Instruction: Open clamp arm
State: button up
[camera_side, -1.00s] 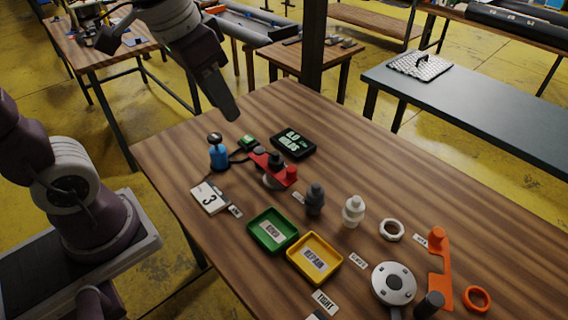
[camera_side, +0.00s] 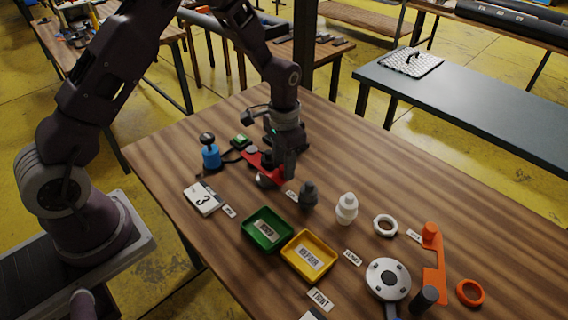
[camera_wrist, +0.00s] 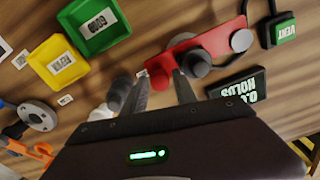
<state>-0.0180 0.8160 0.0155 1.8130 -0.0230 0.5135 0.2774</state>
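A dark grey fitting (camera_side: 309,194) and a white one (camera_side: 346,208) stand to the right. Green (camera_side: 246,231) and yellow (camera_side: 290,262) trays lie in front. A blue hand pump (camera_side: 211,157) stands left; a dark display (camera_wrist: 238,84) lies close behind the gripper.

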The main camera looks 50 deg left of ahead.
grip_shut()
dwell(1.4)
